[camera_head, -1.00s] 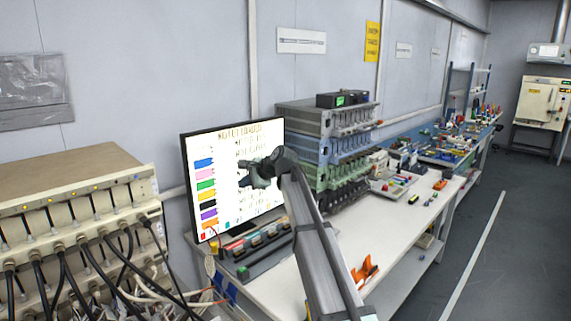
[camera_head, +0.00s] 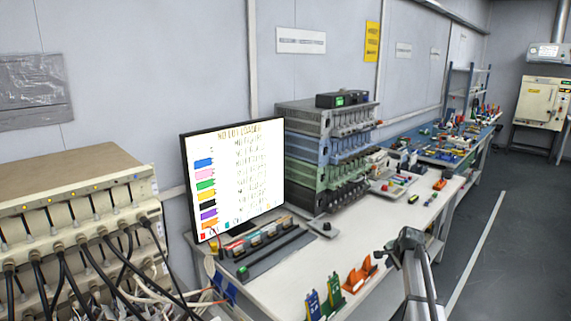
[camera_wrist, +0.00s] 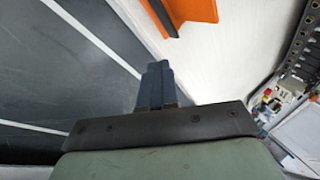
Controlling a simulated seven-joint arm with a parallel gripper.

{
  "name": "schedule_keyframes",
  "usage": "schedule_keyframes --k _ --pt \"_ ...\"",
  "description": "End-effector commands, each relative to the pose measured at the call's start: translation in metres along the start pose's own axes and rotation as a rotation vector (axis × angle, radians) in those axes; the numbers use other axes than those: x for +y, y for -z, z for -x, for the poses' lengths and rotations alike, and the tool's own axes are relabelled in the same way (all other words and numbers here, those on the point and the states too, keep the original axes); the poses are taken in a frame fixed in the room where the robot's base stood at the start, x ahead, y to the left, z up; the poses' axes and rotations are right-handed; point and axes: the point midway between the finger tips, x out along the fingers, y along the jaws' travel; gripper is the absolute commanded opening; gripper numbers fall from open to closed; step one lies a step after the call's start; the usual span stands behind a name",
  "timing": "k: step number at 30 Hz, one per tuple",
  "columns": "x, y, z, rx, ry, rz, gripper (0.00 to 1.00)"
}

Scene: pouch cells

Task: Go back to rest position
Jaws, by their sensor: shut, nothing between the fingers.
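My gripper (camera_head: 382,256) shows in the head view at the right of the white bench, close to its front edge and up and right of an orange stand. In the wrist view its dark blue fingers (camera_wrist: 157,85) are together with nothing between them. The orange stand (camera_head: 360,275) is on the bench and also shows at the top of the wrist view (camera_wrist: 166,12), apart from the fingers. The white bench (camera_head: 290,282) lies to the left of my arm.
A blue stand (camera_head: 312,304) and a green stand (camera_head: 335,291) are beside the orange one. A monitor (camera_head: 235,178) and stacked testers (camera_head: 325,150) stand at the back. A cabled rack (camera_head: 75,205) fills the left. The floor (camera_head: 510,250) at right is clear.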

Motion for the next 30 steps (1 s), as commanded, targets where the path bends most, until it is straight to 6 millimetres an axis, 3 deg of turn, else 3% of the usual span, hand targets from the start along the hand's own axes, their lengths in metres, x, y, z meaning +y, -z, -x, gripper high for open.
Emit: schedule_keyframes --k 1,6,9,11,17,24,30 --pt "0.032 0.016 -0.004 0.021 -0.031 -0.005 0.0" --pt "0.128 0.053 -0.018 0.069 -0.138 0.008 0.0" --pt "0.184 0.053 -0.032 0.068 -0.209 0.037 0.0" --pt "0.209 0.044 -0.042 0.053 -0.243 0.063 0.0" --pt "0.266 -0.017 -0.078 -0.039 -0.333 0.177 0.0" --pt "0.316 -0.114 -0.112 -0.186 -0.411 0.338 0.0" --pt "0.361 -0.194 -0.128 -0.315 -0.468 0.474 0.0"
